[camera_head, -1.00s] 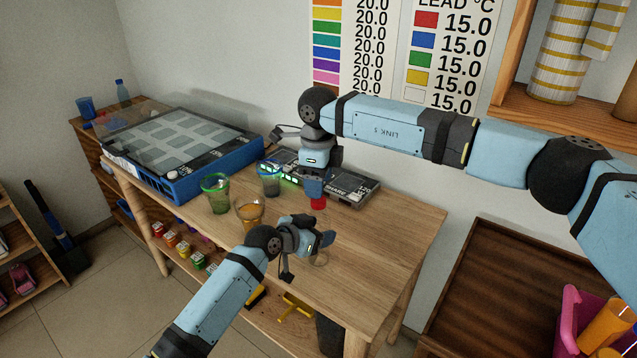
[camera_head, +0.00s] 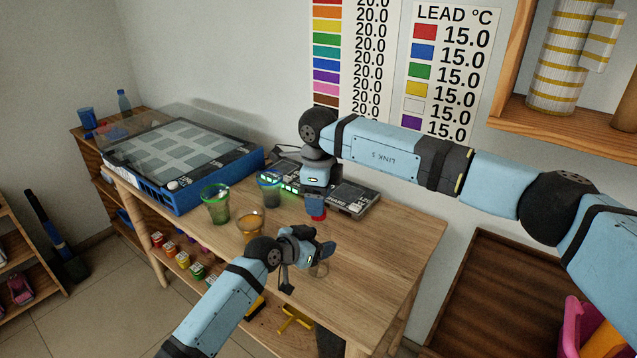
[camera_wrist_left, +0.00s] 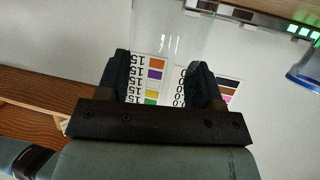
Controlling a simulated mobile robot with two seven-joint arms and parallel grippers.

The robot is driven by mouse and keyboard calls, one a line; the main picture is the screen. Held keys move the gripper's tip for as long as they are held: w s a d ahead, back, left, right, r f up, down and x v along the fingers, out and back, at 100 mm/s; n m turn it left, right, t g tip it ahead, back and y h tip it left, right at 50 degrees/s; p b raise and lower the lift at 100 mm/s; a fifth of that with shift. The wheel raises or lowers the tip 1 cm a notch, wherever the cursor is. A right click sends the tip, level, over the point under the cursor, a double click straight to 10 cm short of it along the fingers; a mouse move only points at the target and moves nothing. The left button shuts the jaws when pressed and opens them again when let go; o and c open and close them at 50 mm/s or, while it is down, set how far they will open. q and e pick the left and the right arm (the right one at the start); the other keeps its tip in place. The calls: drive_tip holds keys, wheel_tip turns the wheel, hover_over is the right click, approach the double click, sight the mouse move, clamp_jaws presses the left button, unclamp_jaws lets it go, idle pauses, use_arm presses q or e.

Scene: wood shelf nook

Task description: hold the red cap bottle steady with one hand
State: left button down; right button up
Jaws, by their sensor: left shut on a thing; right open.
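My left gripper (camera_head: 318,247) is shut on a clear, see-through vessel (camera_head: 320,269) over the front of the wooden table; its outline is faint. In the left wrist view, the dark fingers (camera_wrist_left: 158,82) stand on either side of the clear vessel (camera_wrist_left: 168,35). My right gripper (camera_head: 316,203) is open, pointing down behind and above the left one. A small red piece (camera_head: 316,217), likely the red cap, shows just under its fingertips. I cannot tell whether it touches them.
A green-rimmed cup (camera_head: 216,205), an orange-rimmed cup (camera_head: 250,228) and a blue-rimmed cup (camera_head: 269,191) stand left of the grippers. Behind are a dark device (camera_head: 355,198) and a blue tray unit (camera_head: 185,170). The table's right part (camera_head: 395,240) is clear.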

drive_tip(key=shift+f, duration=1.45)
drive_tip(key=c, duration=1)
drive_tip(key=shift+o, duration=0.2)
drive_tip(key=o, duration=1.1)
drive_tip(key=shift+r, duration=0.1)
wheel_tip(320, 180, up, 12)
drive_tip(key=shift+f, duration=0.1)
